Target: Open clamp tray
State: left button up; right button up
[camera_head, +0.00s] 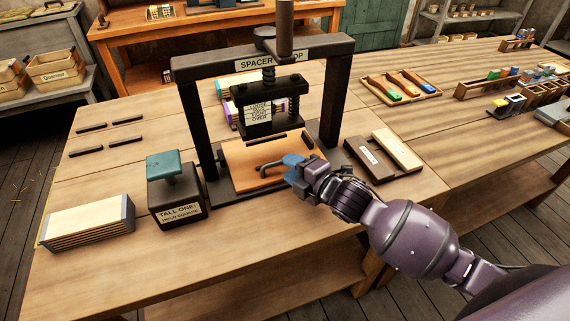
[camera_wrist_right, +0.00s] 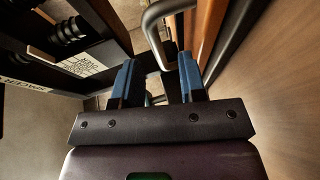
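The clamp tray is the orange wooden board (camera_head: 240,165) with a grey bar handle (camera_head: 270,166), lying in the base of the dark press (camera_head: 188,110). My right gripper (camera_head: 293,165) is at the right end of the handle, low over the tray's front. In the right wrist view the handle (camera_wrist_right: 152,27) curves down toward the gap between my blue fingertips (camera_wrist_right: 157,65). The fingers stand apart with room between them; I cannot tell whether either touches the handle. My left gripper is not in view.
A dark block with a teal top (camera_head: 172,166) stands left of the press, beside a stack of boards (camera_head: 88,226). Two flat blocks (camera_head: 370,160) lie right of the press. The press's right post (camera_head: 335,100) rises close behind my gripper. The table front is clear.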

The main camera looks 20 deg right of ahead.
jog(key=shift+x, duration=1.3)
grip_shut()
